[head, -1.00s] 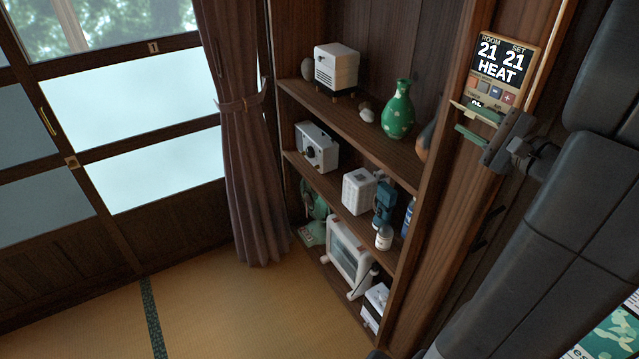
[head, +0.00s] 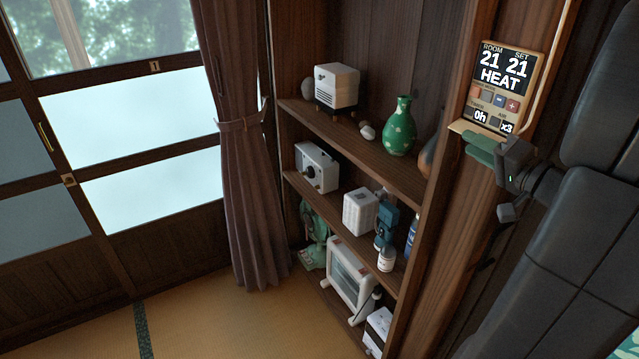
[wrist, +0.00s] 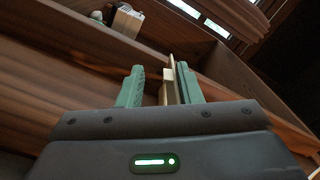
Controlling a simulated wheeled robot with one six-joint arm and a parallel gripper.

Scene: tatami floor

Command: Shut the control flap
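The control panel (head: 499,84) is a tan-framed unit on the wooden post, reading ROOM 21, SET 21 and HEAT, with small buttons and "0h" and "x3" below. Its flap (head: 463,127) shows as a thin tan strip sticking out from the panel's lower edge, so it stands open. My gripper (head: 481,147) is just below the flap, its green fingers partly overlapping each other in the head view. In the wrist view, my gripper (wrist: 160,70) has its fingers apart. The flap (wrist: 172,75) shows edge-on between them, close to the right finger; whether they touch I cannot tell.
A wooden shelf (head: 350,125) stands left of the post, with a green vase (head: 400,128), a white heater-like box (head: 337,86) and several other items. A curtain (head: 245,170) and sliding doors are farther left. The tatami floor (head: 215,320) is clear in front.

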